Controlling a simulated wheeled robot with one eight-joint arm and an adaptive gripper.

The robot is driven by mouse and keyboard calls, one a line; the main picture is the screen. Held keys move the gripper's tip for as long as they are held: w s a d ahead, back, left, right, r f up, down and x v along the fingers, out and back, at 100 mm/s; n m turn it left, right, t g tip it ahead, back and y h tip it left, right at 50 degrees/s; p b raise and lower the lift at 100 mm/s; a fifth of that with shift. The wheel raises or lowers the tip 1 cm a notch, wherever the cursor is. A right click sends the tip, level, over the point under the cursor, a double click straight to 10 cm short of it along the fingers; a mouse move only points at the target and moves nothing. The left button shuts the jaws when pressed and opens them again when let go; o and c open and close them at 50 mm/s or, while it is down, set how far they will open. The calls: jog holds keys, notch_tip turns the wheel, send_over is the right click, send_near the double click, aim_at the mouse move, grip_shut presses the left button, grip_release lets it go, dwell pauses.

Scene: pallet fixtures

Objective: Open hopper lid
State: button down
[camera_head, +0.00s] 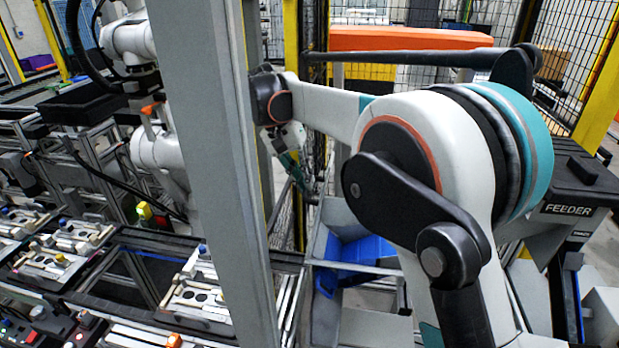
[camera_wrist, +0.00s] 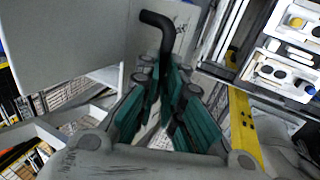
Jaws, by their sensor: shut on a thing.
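My gripper (camera_wrist: 166,92) has its teal fingers closed around the lower end of a black bent handle (camera_wrist: 158,20) in the wrist view. The handle stands beside a large flat grey panel (camera_wrist: 65,35), which looks like the hopper lid; I cannot tell its angle exactly. In the head view my gripper (camera_head: 301,180) is small, beyond the grey post, above a grey bin (camera_head: 337,213) that looks like the hopper. Blue surfaces (camera_head: 365,250) show inside it. My arm hides the bin's right part. The handle is hard to make out there.
A thick grey post (camera_head: 215,150) stands close on the left. Left of it are fixture pallets (camera_head: 195,290) and another white robot arm (camera_head: 155,150). A feeder (camera_head: 568,210) stands at right. Yellow-posted mesh fencing (camera_head: 290,40) is behind. A yellow strip (camera_wrist: 243,130) runs right of my gripper.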

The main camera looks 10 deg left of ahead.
jog(key=shift+s+a+f, duration=0.2)
jog(key=shift+a+f, duration=0.1)
jog(key=shift+f, duration=0.25)
jog(key=shift+s+a+f, duration=0.15)
jog(key=shift+a+f, duration=0.1)
jog(key=shift+f, duration=0.3)
jog(key=c, duration=2)
grip_release()
jog(key=shift+c, duration=0.2)
jog(key=o, duration=0.4)
jog(key=shift+w+a+f, duration=0.1)
jog(key=shift+a+f, duration=0.05)
jog(key=shift+a, duration=0.05)
jog(key=v, duration=0.8)
jog(key=w+v, duration=0.1)
jog(key=v, duration=0.3)
jog(key=shift+d+r, duration=0.1)
jog(key=shift+r, duration=0.15)
